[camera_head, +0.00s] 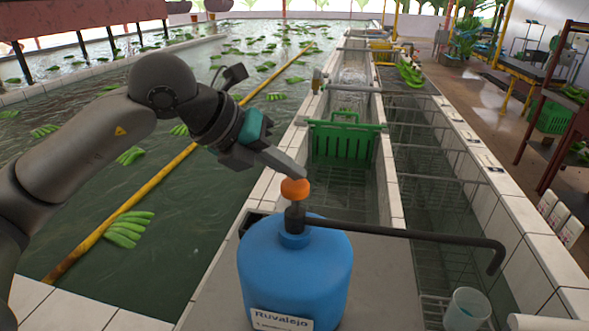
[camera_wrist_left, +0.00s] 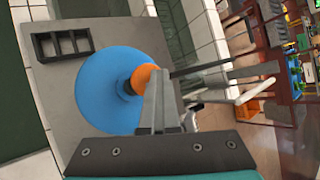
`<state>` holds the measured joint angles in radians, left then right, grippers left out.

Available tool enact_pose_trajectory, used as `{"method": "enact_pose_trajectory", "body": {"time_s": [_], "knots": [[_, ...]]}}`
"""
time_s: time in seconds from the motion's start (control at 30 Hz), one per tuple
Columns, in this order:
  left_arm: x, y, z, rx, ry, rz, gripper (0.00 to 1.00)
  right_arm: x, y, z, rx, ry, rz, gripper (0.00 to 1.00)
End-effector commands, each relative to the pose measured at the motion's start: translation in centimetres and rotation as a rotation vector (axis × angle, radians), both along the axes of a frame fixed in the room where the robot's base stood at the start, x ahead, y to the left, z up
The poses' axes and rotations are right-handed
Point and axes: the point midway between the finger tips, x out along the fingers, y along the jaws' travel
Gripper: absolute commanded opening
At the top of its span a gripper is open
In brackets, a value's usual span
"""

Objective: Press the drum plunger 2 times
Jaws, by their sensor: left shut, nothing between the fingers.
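The blue drum (camera_head: 295,270) stands on the grey ledge in the head view, with a label reading "Ruvalejo" on its front. Its orange plunger knob (camera_head: 295,188) sits on a dark stem above the lid, and a long black spout runs from it to the right. My left gripper (camera_head: 299,174) is shut and empty, with its fingertips at the top of the knob; I cannot tell whether they touch. In the left wrist view the shut fingers (camera_wrist_left: 158,85) overlap the orange knob (camera_wrist_left: 142,78), with the blue drum (camera_wrist_left: 98,90) behind. My right gripper is not in view.
A clear cup (camera_head: 467,309) stands below the spout's end at the lower right. A black compartment tray (camera_wrist_left: 62,43) lies beside the drum. A green crate (camera_head: 345,137) sits in the water channel behind. A yellow pole (camera_head: 150,205) crosses the pool with green banana bunches.

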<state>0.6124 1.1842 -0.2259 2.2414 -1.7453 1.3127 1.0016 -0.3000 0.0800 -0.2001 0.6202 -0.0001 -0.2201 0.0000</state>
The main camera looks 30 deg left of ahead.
Motion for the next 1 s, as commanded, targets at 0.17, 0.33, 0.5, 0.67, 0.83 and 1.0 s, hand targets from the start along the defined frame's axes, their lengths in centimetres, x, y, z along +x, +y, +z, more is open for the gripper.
{"method": "enact_pose_trajectory", "body": {"time_s": [0.17,0.33,0.5,0.67,0.83,1.0], "knots": [[0.0,0.1,0.9,0.003,0.003,0.002,0.00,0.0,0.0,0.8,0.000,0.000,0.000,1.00],[0.0,0.1,0.8,0.002,0.001,0.002,0.00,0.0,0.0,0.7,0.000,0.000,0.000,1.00],[0.1,0.1,1.1,0.002,-0.001,0.003,0.00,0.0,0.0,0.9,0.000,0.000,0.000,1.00],[0.1,0.1,2.3,0.001,-0.002,0.002,0.00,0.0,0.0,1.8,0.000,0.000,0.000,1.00],[0.1,0.1,4.1,0.001,-0.002,0.002,0.00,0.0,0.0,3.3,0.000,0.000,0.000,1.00],[0.1,0.1,5.9,0.001,-0.004,0.001,0.00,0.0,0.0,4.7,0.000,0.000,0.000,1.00]]}}
